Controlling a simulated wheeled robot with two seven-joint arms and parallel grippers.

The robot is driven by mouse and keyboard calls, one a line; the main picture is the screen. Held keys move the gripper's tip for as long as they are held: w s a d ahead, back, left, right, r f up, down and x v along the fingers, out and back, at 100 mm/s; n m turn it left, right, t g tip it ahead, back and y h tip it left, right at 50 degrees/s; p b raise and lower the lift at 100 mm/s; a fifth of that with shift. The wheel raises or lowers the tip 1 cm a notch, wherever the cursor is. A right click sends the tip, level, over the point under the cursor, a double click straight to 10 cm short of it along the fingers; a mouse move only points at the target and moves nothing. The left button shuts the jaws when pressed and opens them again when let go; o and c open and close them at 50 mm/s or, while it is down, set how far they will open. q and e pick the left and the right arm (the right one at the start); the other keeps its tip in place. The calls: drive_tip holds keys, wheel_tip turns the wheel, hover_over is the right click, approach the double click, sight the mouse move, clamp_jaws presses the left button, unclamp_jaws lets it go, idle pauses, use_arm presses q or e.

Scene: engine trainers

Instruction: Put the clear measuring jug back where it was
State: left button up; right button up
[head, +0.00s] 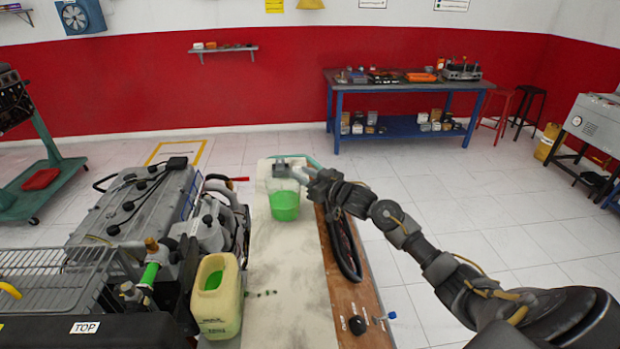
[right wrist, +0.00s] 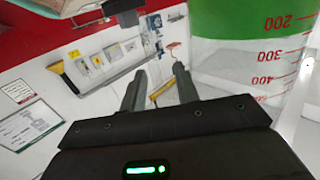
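The clear measuring jug (head: 285,206) holds green liquid and looks upright over the pale bench top, towards its far end. I cannot tell if its base touches the surface. My right gripper (head: 287,169) is at the jug's upper rim, reaching in from the right and hiding part of it. In the right wrist view, the gripper's two fingers (right wrist: 158,88) are apart with only background between them. The jug (right wrist: 245,62), with red scale marks, fills the upper right there, beside the fingers. My left gripper is not in view.
A yellow jug (head: 218,300) with green liquid stands on the bench's (head: 290,295) near left. Green drops lie beside it. An engine (head: 140,205) and wire rack (head: 55,275) crowd the left. A black hose (head: 345,250) runs along the wooden right edge. The pale middle is mostly clear.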

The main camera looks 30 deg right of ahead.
drive_tip(key=b+v, duration=0.3)
drive_tip(key=v, duration=0.9)
